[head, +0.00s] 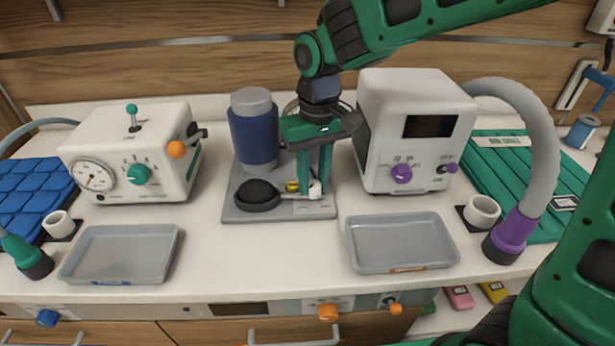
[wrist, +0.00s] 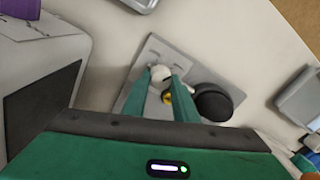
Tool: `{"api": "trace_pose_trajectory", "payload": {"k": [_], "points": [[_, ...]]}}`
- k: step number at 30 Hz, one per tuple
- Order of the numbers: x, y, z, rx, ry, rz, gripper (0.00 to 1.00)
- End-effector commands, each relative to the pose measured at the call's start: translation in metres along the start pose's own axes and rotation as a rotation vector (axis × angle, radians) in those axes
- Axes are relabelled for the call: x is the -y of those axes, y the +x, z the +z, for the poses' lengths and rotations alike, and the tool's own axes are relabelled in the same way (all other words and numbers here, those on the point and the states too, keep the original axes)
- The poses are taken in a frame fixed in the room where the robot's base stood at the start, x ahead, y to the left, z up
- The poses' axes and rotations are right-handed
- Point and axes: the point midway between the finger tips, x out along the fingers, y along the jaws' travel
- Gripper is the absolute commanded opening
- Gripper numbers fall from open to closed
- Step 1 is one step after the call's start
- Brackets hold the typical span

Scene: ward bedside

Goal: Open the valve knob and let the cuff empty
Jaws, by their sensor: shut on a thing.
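A blue cuff (head: 257,137) is wrapped around an upright grey cylinder on a grey base plate (head: 240,212). A black rounded bulb (head: 257,194) lies at the front of the plate, and also shows in the wrist view (wrist: 212,103). A small yellow part (head: 292,186) and a whitish knob (head: 315,189) sit to the bulb's right. My gripper (head: 314,188) points down over the plate, its green fingers shut on the whitish knob, which shows between the fingertips in the wrist view (wrist: 160,74). The fingers hide part of the knob and valve.
A white box with a gauge (head: 95,176) and green dial stands left, and a white box with a dark screen (head: 420,95) stands close right of my gripper. Grey trays lie front left (head: 120,252) and front right (head: 400,243). The counter between the trays is clear.

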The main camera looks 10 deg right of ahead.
Motion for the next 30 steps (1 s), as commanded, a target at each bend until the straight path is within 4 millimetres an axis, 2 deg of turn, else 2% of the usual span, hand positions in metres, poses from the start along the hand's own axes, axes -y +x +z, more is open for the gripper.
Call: {"api": "trace_pose_trajectory", "payload": {"k": [1, 12, 29, 30], "points": [[-0.0049, -0.0001, 0.0002, 0.000, 0.044, 0.004, 0.03], [-0.0046, 0.0000, 0.0009, -0.005, 0.200, 0.004, 0.03], [-0.0035, 0.0004, 0.0015, -0.005, 0.224, 0.004, 0.03], [-0.0034, 0.0005, 0.0016, -0.005, 0.224, 0.004, 0.33]]}}
